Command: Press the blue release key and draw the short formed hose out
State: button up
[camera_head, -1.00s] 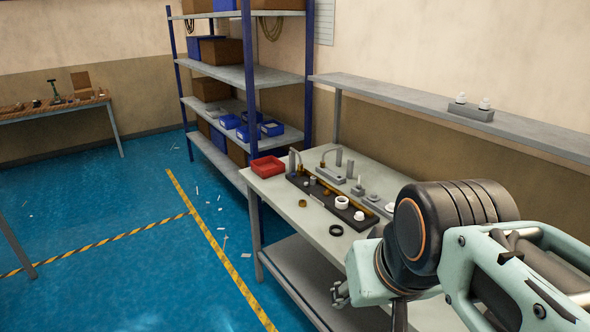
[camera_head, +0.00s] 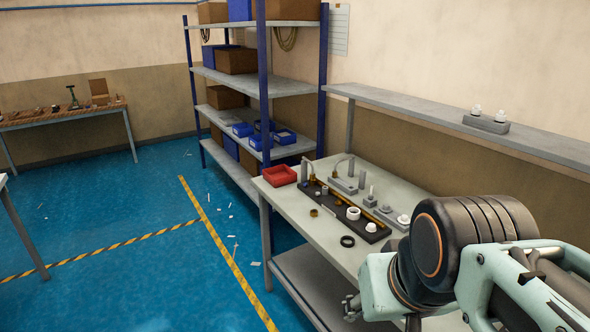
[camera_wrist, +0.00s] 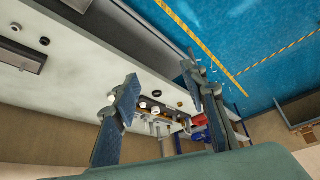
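A dark base plate (camera_head: 345,217) with small fittings lies on the workbench ahead of me. A thin curved hose-like piece (camera_head: 346,160) rises near its back end, and a grey upright piece (camera_head: 304,173) stands to its left. I cannot make out a blue key or tell which piece is the short formed hose.
The workbench (camera_head: 290,204) also holds a red bin (camera_head: 279,176), a black ring (camera_head: 347,241) and a grey block (camera_head: 342,185). A raised shelf (camera_head: 430,118) runs behind it with a fixture (camera_head: 486,122). A blue-posted rack (camera_head: 265,90) stands behind left. Floor to the left is mostly clear.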

grip_shut()
dwell(1.4)
